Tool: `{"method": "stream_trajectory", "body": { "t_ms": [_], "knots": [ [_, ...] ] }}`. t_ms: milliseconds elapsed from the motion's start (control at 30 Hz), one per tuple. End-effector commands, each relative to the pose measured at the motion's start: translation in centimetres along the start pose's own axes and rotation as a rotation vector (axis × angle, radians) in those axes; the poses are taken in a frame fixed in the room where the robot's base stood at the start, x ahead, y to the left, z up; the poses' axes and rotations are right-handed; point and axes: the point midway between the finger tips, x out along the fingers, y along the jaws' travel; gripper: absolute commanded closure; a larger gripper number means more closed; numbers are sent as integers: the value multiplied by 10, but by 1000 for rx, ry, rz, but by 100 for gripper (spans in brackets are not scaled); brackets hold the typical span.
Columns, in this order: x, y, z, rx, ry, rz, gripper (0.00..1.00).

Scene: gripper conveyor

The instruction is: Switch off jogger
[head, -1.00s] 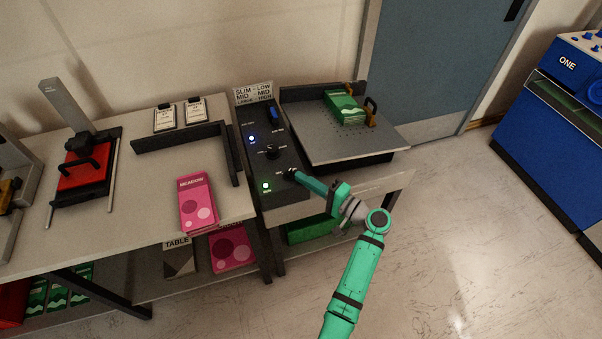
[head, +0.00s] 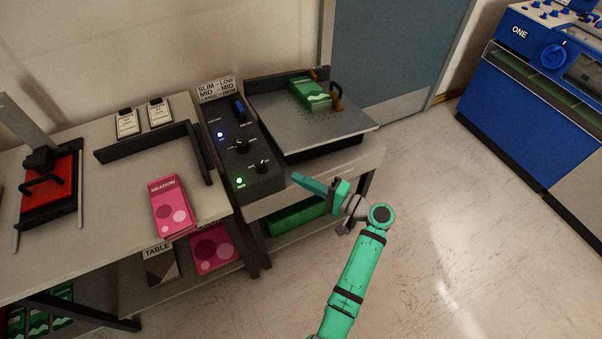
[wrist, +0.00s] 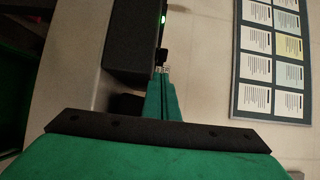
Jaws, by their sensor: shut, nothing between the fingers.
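The jogger (head: 350,132) is a grey perforated plate on a dark base, at the right end of the bench. A green pack (head: 308,92) lies on it against the back stop. Its dark control box (head: 256,182) stands to the left, with a blue rocker, a lit blue lamp (head: 220,135), two black knobs (head: 262,167) and a lit green lamp (head: 239,181). My gripper (head: 295,177) is shut and empty, its tips just right of the box's front end and apart from the knobs. The wrist view shows the green lamp (wrist: 163,20) beyond the fingers.
A pink pack (head: 170,205), a black corner fence (head: 205,160) and a red press (head: 48,195) are on the table to the left. A blue machine (head: 530,80) stands at the far right. Open floor lies between it and the bench.

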Motion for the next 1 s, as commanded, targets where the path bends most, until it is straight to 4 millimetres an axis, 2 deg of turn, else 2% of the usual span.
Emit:
{"method": "stream_trajectory", "body": {
  "t_ms": [167,267,400,500,600,700,800,900,1000],
  "knots": [
    [1,54,23,14,92,103,100],
    [-4,97,44,7,175,200,100],
    [-21,150,77,-32,288,344,100],
    [-38,179,102,-78,359,443,100],
    [-58,200,129,-139,421,538,100],
    [-81,212,155,-212,476,626,100],
    [-104,216,181,-299,521,708,100],
    [-127,211,206,-396,560,781,100],
    [-148,198,231,-506,590,844,100]
  ]
}}
